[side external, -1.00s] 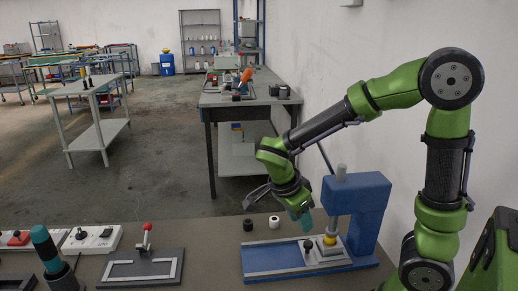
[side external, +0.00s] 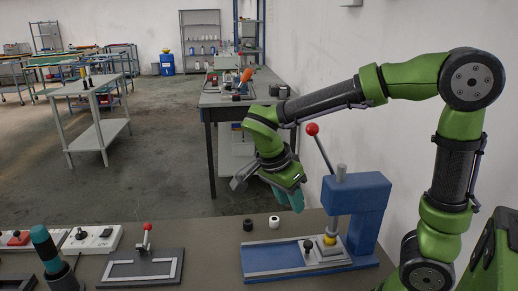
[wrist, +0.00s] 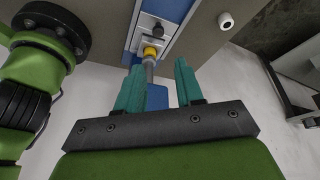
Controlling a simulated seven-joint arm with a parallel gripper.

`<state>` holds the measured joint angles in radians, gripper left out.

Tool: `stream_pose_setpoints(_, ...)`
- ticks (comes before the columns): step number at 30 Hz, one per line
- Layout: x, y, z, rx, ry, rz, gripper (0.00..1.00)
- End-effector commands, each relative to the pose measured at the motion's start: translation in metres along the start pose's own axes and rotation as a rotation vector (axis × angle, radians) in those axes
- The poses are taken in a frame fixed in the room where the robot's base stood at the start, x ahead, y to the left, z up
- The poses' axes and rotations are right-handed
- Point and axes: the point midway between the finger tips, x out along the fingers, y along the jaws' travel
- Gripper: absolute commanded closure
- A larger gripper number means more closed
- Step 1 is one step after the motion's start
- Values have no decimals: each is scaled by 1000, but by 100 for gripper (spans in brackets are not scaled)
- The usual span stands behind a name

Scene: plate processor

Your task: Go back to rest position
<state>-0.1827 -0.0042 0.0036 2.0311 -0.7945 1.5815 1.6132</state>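My gripper (side external: 290,198) hangs in the air above the back of the bench, to the left of the blue press. In the wrist view its two teal fingers (wrist: 160,88) stand apart with nothing between them. The blue press (side external: 358,200) stands on the bench with its red-knobbed lever (side external: 312,129) raised. A yellow part (side external: 330,239) sits under the press ram and also shows in the wrist view (wrist: 150,51).
A black cylinder (side external: 248,225) and a white cylinder (side external: 274,222) stand on the bench behind the press base. A toggle-clamp fixture (side external: 143,267), a teal-handled tool (side external: 46,249) and switch boxes (side external: 92,240) are at left. A wall is at right.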

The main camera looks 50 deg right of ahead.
Motion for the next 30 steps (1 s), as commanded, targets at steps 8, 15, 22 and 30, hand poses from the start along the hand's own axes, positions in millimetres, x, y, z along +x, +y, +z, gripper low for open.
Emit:
stream_pose_setpoints(8,0,19,24,-730,-203,-220,63)
stream_pose_setpoints(15,-26,42,29,-1216,-202,-691,63)
stream_pose_setpoints(22,-46,58,19,-1251,-113,-950,63)
stream_pose_setpoints(30,-51,61,12,-1221,-94,-976,63)
